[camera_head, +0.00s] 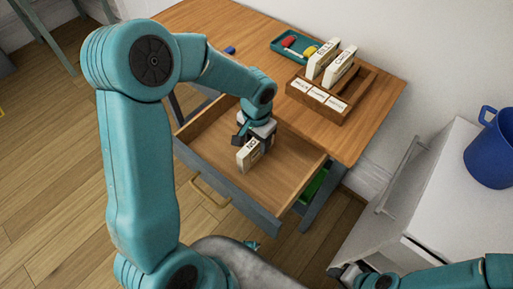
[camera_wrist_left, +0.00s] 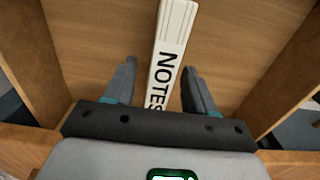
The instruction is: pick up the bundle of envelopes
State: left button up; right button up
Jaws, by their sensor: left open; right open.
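A cream bundle of envelopes (camera_head: 248,155), marked NOTES, stands in the open wooden drawer (camera_head: 294,178). My left gripper (camera_head: 255,141) is down in the drawer at the bundle, partly hiding it. In the left wrist view, the open fingers of my left gripper (camera_wrist_left: 160,78) are on either side of the bundle (camera_wrist_left: 166,58), with a gap visible on each side. The bundle's near end is hidden behind the gripper's body. My right gripper (camera_head: 347,271) is at the lower right, away from the drawer, partly cut off by the frame's bottom.
A wooden sorter (camera_head: 330,112) with labelled compartments holds two upright bundles (camera_head: 330,65) on the desk (camera_head: 215,23). A teal tray (camera_head: 282,41) with small items lies behind it. The rest of the drawer looks empty.

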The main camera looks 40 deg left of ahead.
pick_arm(q)
grip_shut()
jog(key=shift+r, duration=0.1)
